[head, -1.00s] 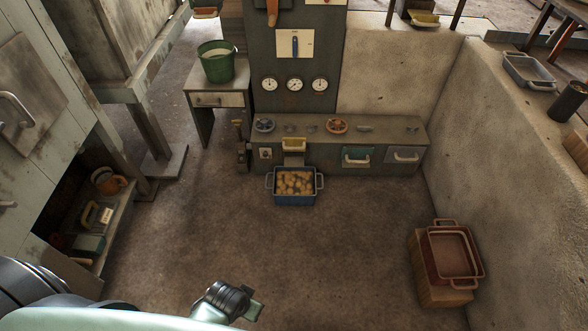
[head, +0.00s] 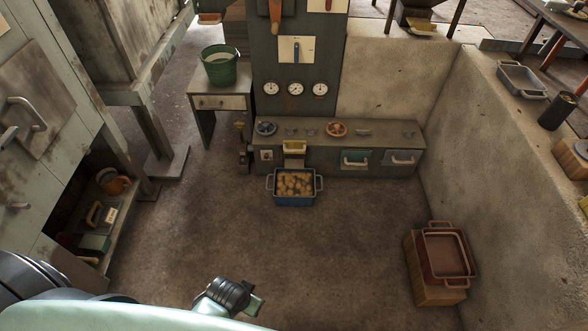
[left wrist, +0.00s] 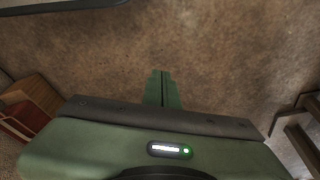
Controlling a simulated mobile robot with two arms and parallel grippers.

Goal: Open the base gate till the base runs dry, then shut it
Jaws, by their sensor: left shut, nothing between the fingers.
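A yellow-handled gate (head: 294,147) sits low on the front of the grey control bench (head: 345,150). Whether it is open or shut is too small to tell. A blue two-handled tub (head: 295,201) stands on the floor right below it, holding yellowish-brown lumps. My left gripper (head: 255,306) is low in the foreground, far from the gate. In the left wrist view its green fingers (left wrist: 162,88) are together and empty above bare floor. My right gripper is not in view.
A red tray (head: 447,257) rests on a wooden block at the right. A green bucket (head: 220,66) stands on a small table left of the gauge panel (head: 296,70). A cabinet with an open shelf is at the left. The middle floor is clear.

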